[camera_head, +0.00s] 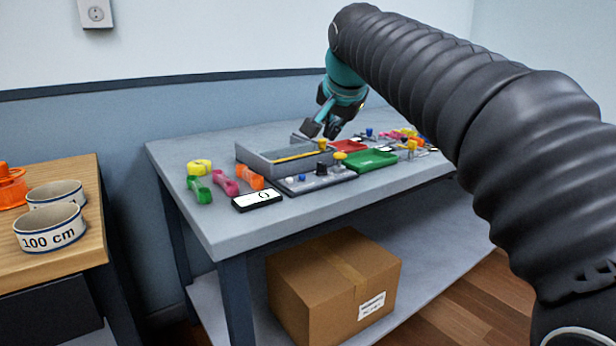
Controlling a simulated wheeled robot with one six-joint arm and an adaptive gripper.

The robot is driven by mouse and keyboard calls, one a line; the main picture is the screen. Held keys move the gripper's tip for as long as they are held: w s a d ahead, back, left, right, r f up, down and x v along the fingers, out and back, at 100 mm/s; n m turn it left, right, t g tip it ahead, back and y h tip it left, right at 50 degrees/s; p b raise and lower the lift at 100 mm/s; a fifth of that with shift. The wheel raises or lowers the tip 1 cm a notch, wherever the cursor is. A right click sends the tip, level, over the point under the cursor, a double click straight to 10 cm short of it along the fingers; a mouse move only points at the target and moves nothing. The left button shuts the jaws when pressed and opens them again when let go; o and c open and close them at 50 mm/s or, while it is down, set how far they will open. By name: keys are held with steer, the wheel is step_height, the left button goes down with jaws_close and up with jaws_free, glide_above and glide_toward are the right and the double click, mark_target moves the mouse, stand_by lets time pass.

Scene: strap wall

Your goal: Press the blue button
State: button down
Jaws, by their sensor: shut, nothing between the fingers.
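A grey panel (318,182) lies on the grey table and carries several small controls. A small blue button-like spot (301,178) is on its left part, with a black block (321,169) to its right and a yellow knob (340,156) at the far right end. Another small blue piece (369,132) stands farther back on the table; I cannot tell what it is. My gripper (321,130) is shut and empty. It points down over the back of the table, above and behind the panel, apart from the blue button.
A grey tray (262,166) lies behind the panel, beside red (347,146) and green (371,159) trays. A cardboard box (334,287) sits below.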

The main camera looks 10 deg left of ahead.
steer(key=r, duration=0.1)
glide_above(303, 177)
steer(key=shift+w+r+m+y, duration=0.1)
steer(key=shift+r+m+y, duration=0.1)
steer(key=shift+m+y, duration=0.1)
steer(key=shift+f, duration=0.15)
step_height(303, 177, down, 7)
steer(key=b, duration=0.7)
steer(key=shift+r, duration=0.2)
steer(key=shift+f+b, duration=0.9)
steer(key=shift+f, duration=0.1)
steer(key=shift+f, duration=0.4)
